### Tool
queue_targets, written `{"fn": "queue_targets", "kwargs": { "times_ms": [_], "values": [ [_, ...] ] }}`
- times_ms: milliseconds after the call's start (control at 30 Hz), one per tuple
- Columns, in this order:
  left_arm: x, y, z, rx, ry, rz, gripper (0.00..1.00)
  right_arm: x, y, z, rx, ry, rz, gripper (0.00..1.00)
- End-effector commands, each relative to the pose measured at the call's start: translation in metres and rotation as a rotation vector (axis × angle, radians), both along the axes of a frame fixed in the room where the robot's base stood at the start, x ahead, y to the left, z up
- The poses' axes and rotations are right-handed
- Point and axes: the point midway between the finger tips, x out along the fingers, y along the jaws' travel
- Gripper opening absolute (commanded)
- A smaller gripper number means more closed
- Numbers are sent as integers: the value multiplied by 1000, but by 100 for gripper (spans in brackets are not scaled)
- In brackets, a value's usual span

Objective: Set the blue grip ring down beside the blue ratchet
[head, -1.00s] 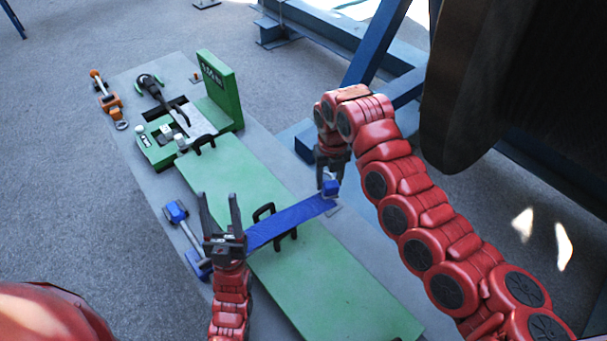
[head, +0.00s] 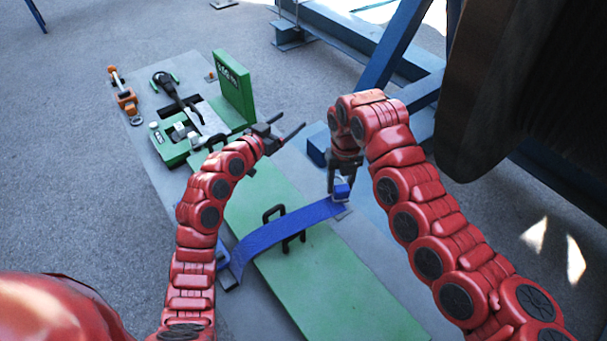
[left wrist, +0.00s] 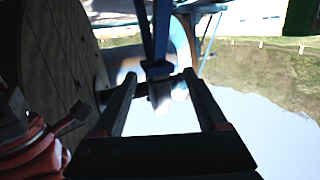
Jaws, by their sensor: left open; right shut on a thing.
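The blue grip ring (head: 342,191) is at my right gripper (head: 341,184), which is shut on it at the right edge of the grey platform. A blue strap (head: 285,228) runs from there across the green board to the left. The blue ratchet (head: 222,262) is at the strap's left end, mostly hidden behind my left arm. My left gripper (head: 292,122) is open and empty above the far part of the green board. In the left wrist view its two fingers (left wrist: 160,88) are spread with nothing held between them.
The green board (head: 330,285) has black handles (head: 272,213). A green upright plate (head: 234,88), a black tool (head: 168,85) and an orange ratchet (head: 123,97) are at the far end. Blue steel beams (head: 385,60) and a large reel (head: 500,90) stand at the right.

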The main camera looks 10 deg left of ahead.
Motion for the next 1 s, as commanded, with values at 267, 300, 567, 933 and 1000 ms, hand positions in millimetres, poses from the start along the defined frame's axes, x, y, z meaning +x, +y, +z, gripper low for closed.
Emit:
{"fn": "queue_targets", "kwargs": {
  "times_ms": [267, 300, 567, 933, 1000],
  "values": [
    [-71, -63, -8, 296, 209, -453, 75, 0, 0, 0, 0, -1, 0, 0],
    [-84, -66, -10, 341, 231, -509, 75, 0, 0, 0, 0, -1, 0, 0],
    [-140, -67, -22, 543, 323, -740, 75, 0, 0, 0, 0, -1, 0, 0],
    [-139, -96, -55, 570, 341, -779, 75, 0, 0, 0, 0, -1, 0, 0],
    [-135, -106, -65, 572, 341, -778, 75, 0, 0, 0, 0, -1, 0, 0]
  ]
}}
